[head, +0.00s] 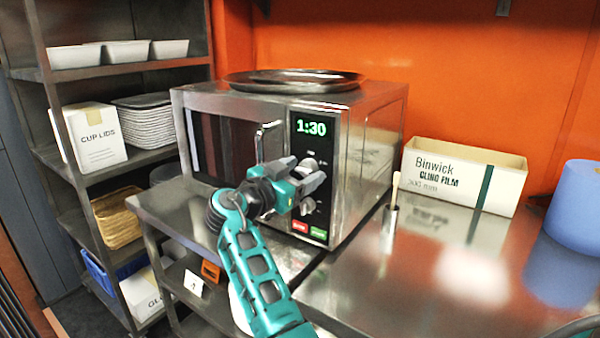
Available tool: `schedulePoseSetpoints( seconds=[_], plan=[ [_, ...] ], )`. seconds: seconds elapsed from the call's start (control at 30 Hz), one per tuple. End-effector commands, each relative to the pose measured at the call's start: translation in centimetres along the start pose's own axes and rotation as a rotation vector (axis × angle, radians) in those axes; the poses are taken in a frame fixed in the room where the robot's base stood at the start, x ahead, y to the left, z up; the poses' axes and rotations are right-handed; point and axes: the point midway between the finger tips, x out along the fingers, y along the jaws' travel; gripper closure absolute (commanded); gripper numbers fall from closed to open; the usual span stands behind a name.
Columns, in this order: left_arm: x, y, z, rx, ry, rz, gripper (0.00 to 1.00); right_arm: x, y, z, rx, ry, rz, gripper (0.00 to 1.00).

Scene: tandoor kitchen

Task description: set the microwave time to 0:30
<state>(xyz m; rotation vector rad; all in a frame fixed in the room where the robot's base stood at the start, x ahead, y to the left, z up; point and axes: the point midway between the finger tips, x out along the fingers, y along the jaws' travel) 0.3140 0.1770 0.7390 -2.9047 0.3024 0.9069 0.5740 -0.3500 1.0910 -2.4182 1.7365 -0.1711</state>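The steel microwave (372,140) stands on a steel counter with its door shut. Its green display (311,127) reads 1:30. An upper knob (312,158) and a lower knob (308,206) sit on the dark control panel, above a red button (300,225) and a green button (318,233). My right gripper (309,172) is in front of the panel at the upper knob and partly covers it. Its fingers look apart, but I cannot tell whether they touch or grip the knob. My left gripper is not in view.
A round metal tray (293,82) lies on the microwave. To its right are a brush in a small holder (390,216), a cling film box (463,173) and a blue roll (578,206). A steel shelf rack (50,75) stands left. The front right counter is clear.

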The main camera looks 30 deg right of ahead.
Motion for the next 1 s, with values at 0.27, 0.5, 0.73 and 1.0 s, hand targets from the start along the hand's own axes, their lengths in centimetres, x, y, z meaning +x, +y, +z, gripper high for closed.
schedulePoseSetpoints(
  seconds=[0.27, 0.5, 0.73, 1.0],
  plan=[
    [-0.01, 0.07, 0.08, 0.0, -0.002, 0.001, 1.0, -0.05, -0.01, -0.01, 0.0, 0.0, -0.001, 0.62],
    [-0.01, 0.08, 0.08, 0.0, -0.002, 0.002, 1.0, -0.07, -0.04, -0.02, 0.0, 0.0, -0.002, 0.85],
    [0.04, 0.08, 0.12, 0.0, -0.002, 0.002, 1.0, -0.08, -0.06, -0.01, -0.013, 0.001, -0.003, 0.87],
    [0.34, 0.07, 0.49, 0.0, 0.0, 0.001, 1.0, -0.08, -0.03, 0.04, -0.124, 0.01, -0.005, 0.88]
  ],
)
